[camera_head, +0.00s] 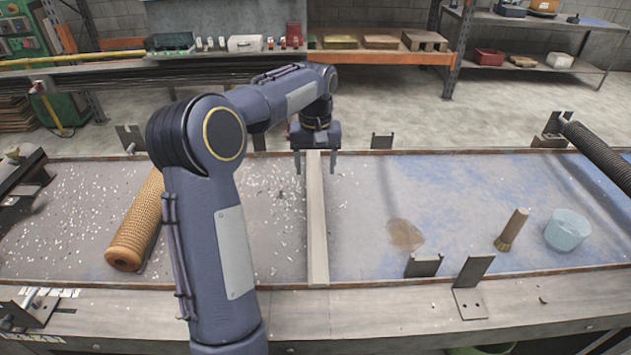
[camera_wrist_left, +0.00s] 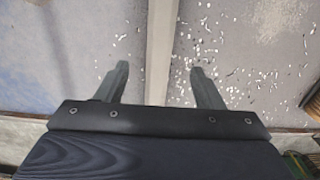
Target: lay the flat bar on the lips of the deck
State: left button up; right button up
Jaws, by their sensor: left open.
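The flat bar (camera_head: 317,225) is a long pale strip. It lies across the deck (camera_head: 365,245) from the front lip to the back lip, near the middle. My left gripper (camera_head: 316,165) is at the bar's far end, with one finger on each side of it. In the left wrist view the bar (camera_wrist_left: 160,60) runs between the two open fingers (camera_wrist_left: 160,85), with a gap on both sides. My right gripper does not show.
A tan mesh tube (camera_head: 138,225) lies on the deck at left. A brush (camera_head: 512,230), a clear bluish cup (camera_head: 567,230) and a brownish stain (camera_head: 405,235) are at right. Metal brackets (camera_head: 470,285) stand along the front edge. A dark ribbed roller (camera_head: 600,155) is at far right.

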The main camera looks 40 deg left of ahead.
pick_arm(q)
jog(key=s+d+r+m+t+h, duration=0.2)
jog(key=s+d+r+m+t, duration=0.3)
jog(key=s+d, duration=0.6)
jog(key=s+d+f, duration=0.2)
jog(key=s+d, duration=0.1)
jog(key=s, duration=0.1)
jog(key=s+d+f+m+h, duration=0.1)
jog(key=s+d+f, duration=0.1)
jog(key=s, duration=0.3)
jog(key=s+d+f, duration=0.2)
jog(key=s+d, duration=0.2)
jog(key=s, duration=0.1)
jog(key=shift+s+d+f+t+h, duration=0.25)
jog(key=shift+d+t+h, duration=0.05)
jog(key=shift+h, duration=0.1)
